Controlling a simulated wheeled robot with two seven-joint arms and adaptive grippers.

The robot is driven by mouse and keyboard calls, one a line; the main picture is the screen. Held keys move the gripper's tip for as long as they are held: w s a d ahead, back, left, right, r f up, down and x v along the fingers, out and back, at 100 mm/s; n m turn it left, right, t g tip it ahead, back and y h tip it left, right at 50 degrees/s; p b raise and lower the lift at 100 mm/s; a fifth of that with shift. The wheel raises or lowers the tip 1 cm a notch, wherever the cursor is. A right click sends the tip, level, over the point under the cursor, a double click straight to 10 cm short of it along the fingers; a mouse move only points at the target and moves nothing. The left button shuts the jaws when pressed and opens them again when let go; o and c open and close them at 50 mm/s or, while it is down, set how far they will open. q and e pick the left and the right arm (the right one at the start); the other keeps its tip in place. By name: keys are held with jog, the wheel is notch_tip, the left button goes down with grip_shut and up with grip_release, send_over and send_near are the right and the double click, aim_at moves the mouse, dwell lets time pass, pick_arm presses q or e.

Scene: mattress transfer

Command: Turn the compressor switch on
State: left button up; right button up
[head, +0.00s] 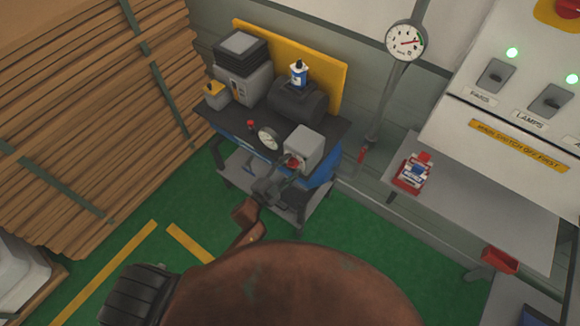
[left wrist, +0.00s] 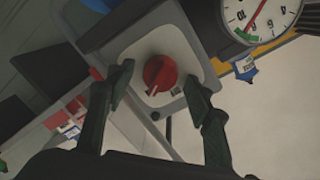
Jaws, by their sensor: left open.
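The compressor (head: 297,104) stands on a dark-topped blue cart. A grey switch box (head: 305,148) sits at the cart's front corner, and its red rotary knob shows partly behind my gripper in the head view. In the left wrist view the red knob (left wrist: 160,70) sits on a pale plate, with its marked end pointing down. My left gripper (head: 277,182) is in front of the box. Its fingers (left wrist: 157,82) are open, one on each side of the knob. My right gripper is not in view.
A dial gauge (head: 268,138) stands beside the switch box; it shows large in the left wrist view (left wrist: 262,16). A panel with switches (head: 495,74) and a grey shelf (head: 480,203) are at the right. Stacked boards (head: 95,100) fill the left. Green floor (head: 130,252) lies clear between.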

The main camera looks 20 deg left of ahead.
pick_arm(q)
jog(key=v, duration=1.2)
dwell(0.4)
jog(key=s+a+f+n+g+y+b, duration=0.1)
jog(key=s+a+f+n+g+y, duration=0.25)
jog(key=f, duration=0.95)
jog(key=s+a+f+n+g+b, duration=0.15)
jog(key=s+a+f, duration=0.35)
jog(key=f, duration=0.7)
jog(key=s+a+f+n+g+y, duration=0.25)
jog(key=s+f, duration=0.25)
jog(key=f, duration=0.8)
jog(key=s+f+n+g, duration=0.1)
jog(key=s+f+g, duration=0.1)
jog(key=s+f, duration=0.4)
jog(key=s+a+f+n+g+b, duration=0.1)
jog(key=s+f, duration=0.5)
jog(key=s, duration=0.8)
jog(key=s+f+n+g, duration=0.3)
jog(key=s+f, duration=0.3)
jog(key=s, duration=0.4)
jog(key=shift+a+f+g+y+b, duration=0.3)
jog(key=shift+a+f+g+b, duration=0.1)
jog(key=shift+g, duration=0.35)
